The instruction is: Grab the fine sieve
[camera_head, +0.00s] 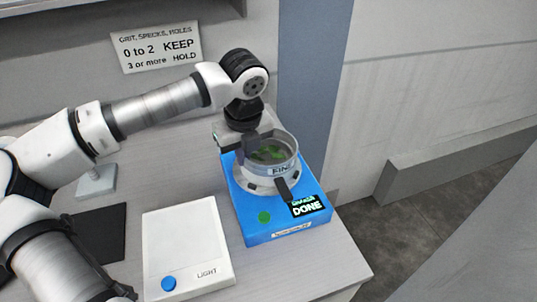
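The fine sieve (281,169) is a round, metal-grey ring with a label that reads as FINE, partly blurred. It sits on top of a blue machine (258,228) and holds green leafy bits. A dark tab like a handle (284,189) sticks out at its front right. My gripper (250,146) points down at the sieve's rear left rim, very close to it or touching. The fingers are dark and small here, and I cannot tell whether they are closed on anything. The gripper hides part of the sieve's rear left side.
The machine's display (308,206) reads DONE. A white light box (186,250) with a blue button stands to its left. A black mat (98,232) and a small pale block (96,181) lie farther left. A wall sign (157,47) hangs behind. The table ends at right.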

